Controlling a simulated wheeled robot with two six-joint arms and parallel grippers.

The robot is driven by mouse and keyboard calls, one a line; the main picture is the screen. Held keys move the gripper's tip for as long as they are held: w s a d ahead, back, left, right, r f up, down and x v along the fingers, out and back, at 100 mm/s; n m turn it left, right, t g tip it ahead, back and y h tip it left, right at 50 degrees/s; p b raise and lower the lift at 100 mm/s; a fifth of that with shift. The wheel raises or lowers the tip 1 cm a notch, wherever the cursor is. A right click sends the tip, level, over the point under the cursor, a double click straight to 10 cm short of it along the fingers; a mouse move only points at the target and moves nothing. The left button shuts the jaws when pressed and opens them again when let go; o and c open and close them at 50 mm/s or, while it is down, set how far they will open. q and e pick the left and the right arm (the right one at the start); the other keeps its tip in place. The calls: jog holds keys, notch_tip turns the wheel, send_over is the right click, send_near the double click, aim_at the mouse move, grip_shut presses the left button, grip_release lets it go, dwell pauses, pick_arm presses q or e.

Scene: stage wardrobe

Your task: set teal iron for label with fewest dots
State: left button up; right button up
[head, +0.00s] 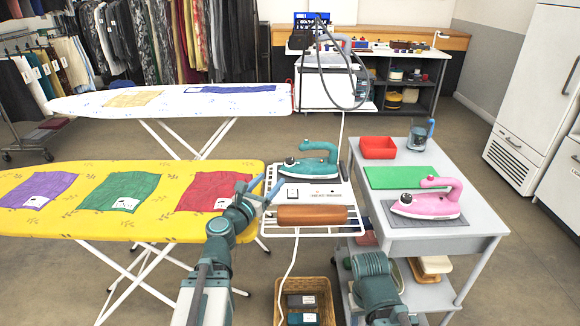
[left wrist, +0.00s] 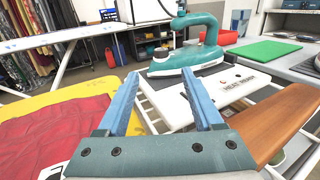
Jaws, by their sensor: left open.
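The teal iron (head: 308,162) rests on a dark pad on the white station at the right end of the yellow ironing board (head: 150,228). It also shows in the left wrist view (left wrist: 190,58), just beyond my fingertips. Purple (head: 50,184), green (head: 139,188) and red (head: 195,190) cloths lie on the yellow board. White labels show on the purple (head: 36,204), green (head: 125,203) and red (head: 221,203) cloths; their dots are too small to count. My left gripper (head: 263,188) is open and empty, between the red cloth and the iron. My right gripper is out of view.
A brown roll (head: 312,215) lies on the white rack before the iron. A grey cart (head: 420,237) at right bears a pink iron (head: 430,203), green mat (head: 402,178), red tray (head: 378,147) and jug (head: 419,134). A cable hangs by the station. A white board (head: 170,100) stands behind.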

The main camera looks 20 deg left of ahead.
aim_at(288, 162)
pick_arm(q)
jog(key=w, duration=0.4)
jog(key=w+d, duration=0.1)
jog(key=w, duration=0.4)
jog(key=w+d, duration=0.1)
jog(key=w, duration=0.3)
jog(key=shift+w+d, duration=0.25)
jog(key=shift+w, duration=0.05)
jog(key=shift+c, duration=0.3)
grip_shut()
